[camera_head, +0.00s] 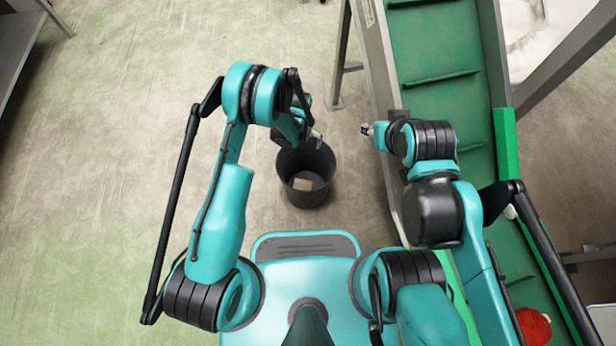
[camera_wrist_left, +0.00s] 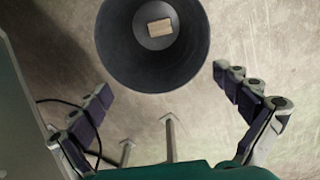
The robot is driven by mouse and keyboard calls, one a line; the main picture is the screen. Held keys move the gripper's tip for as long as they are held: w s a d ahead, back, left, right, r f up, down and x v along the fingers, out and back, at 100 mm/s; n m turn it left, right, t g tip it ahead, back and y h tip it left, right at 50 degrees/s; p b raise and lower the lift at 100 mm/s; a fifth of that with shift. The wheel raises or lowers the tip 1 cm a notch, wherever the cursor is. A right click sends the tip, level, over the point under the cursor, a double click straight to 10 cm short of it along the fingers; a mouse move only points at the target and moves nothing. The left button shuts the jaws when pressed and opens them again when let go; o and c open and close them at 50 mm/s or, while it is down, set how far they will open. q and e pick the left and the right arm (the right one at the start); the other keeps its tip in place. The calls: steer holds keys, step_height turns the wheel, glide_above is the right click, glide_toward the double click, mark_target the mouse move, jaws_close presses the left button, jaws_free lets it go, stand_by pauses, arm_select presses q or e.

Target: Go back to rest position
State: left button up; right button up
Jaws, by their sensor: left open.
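My left gripper (camera_head: 312,132) hangs over the far rim of a dark round bin (camera_head: 306,190) on the floor. In the left wrist view the left gripper (camera_wrist_left: 164,84) is open, its fingers wide apart with nothing between them. The bin shows ahead of the fingers in that view (camera_wrist_left: 112,40). A small tan block (camera_head: 303,184) lies at the bottom of the bin, and it also shows in the left wrist view (camera_wrist_left: 160,27). My right gripper (camera_head: 370,129) is beside the conveyor's left edge; its fingers are too small to tell open from shut.
A green ribbed conveyor (camera_head: 432,45) runs along the right, close to my right arm. A metal leg (camera_head: 342,60) stands beyond the bin. The floor (camera_head: 110,170) at left is clear.

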arm_select(q)
steer(key=shift+r, duration=1.05)
steer(key=shift+r, duration=0.1)
